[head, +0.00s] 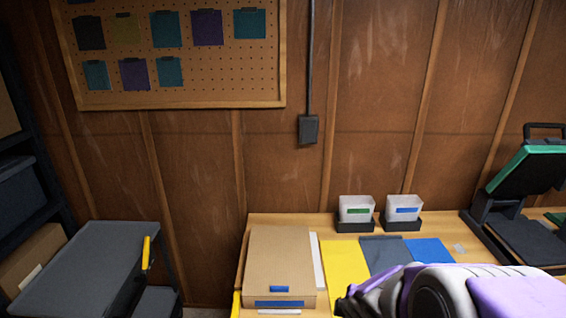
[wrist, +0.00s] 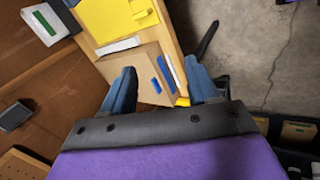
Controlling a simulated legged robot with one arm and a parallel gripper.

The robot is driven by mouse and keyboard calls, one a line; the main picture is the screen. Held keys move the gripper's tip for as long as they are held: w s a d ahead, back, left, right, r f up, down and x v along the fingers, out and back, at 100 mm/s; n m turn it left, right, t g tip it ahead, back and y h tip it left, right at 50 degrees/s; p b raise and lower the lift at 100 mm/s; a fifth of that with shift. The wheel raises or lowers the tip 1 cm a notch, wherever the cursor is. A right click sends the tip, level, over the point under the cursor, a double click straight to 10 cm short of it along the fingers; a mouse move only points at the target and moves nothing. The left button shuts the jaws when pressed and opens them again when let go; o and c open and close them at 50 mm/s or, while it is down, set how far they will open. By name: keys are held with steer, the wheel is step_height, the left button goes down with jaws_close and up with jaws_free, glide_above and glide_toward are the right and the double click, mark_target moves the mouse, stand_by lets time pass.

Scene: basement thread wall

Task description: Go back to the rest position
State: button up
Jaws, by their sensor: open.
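My gripper (wrist: 160,88) shows in the wrist view with its two blue-grey fingers spread apart and nothing between them touching both. Beyond the fingers is a cardboard box (wrist: 150,68) on the wooden table. In the head view my purple and white arm fills the lower right, over the table's front edge; the fingers are not visible there. The cardboard box (head: 281,258) with blue labels sits at the table's left end, left of my arm.
The wooden table (head: 446,229) holds a yellow sheet (head: 342,265), blue sheets, two white bins (head: 357,208) and a black-and-green press (head: 520,180). A grey cart (head: 95,262) stands left. A pegboard (head: 200,85) hangs on the wall. Concrete floor (wrist: 240,40) is clear.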

steer(key=s+r+m+g, duration=0.2)
steer(key=s+m+g, duration=0.2)
steer(key=s, duration=0.9)
steer(key=s+a+r+m+g, duration=0.1)
steer(key=s+r+m+g, duration=0.2)
steer(key=s+m, duration=0.8)
steer(key=shift+s+a+g+y, duration=0.3)
steer(key=shift+s+g, duration=0.2)
steer(key=shift+s, duration=0.65)
